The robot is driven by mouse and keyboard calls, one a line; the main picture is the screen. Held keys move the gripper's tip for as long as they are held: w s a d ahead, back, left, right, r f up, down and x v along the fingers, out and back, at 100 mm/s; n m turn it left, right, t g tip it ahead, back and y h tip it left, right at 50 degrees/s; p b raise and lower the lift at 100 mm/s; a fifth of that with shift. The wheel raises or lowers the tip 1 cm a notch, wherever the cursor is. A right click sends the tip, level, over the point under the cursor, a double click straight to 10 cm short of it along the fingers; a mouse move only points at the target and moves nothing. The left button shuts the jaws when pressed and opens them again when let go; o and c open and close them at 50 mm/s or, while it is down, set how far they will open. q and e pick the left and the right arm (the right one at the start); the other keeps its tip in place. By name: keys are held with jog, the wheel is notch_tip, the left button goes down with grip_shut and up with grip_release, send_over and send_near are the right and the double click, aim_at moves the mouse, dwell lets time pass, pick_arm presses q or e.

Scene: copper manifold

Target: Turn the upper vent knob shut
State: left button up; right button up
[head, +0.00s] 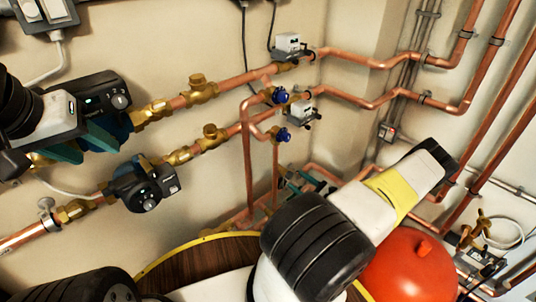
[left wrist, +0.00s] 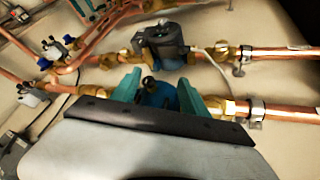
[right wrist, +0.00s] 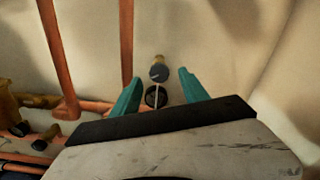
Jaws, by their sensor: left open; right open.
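In the right wrist view, two small dark round knobs stand one above the other in front of the pale wall. The upper knob (right wrist: 159,72) has a brass stem; the lower knob (right wrist: 156,97) is black. A thin pale line runs down between them. My right gripper (right wrist: 155,90) is open, its teal fingers on either side of the knobs, with no contact visible. In the head view, the right gripper (head: 308,183) is low beside the vertical pipes, partly hidden by my arm. My left gripper (head: 83,143) is open around the upper pump (head: 102,97); its blue body (left wrist: 158,95) shows between the fingers.
A lower pump (head: 145,187) sits below. Two blue-capped fittings (head: 279,96) (head: 283,134) and small grey boxes (head: 291,45) line the pipes. Vertical copper pipes (right wrist: 126,40) run left of the knobs. A red vessel (head: 408,265) stands at lower right. The wall right of the knobs is clear.

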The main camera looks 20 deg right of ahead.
aim_at(285, 172)
jog(key=x, duration=0.7)
jog(key=shift+w+a, duration=0.1)
jog(key=shift+w, duration=0.15)
grip_shut()
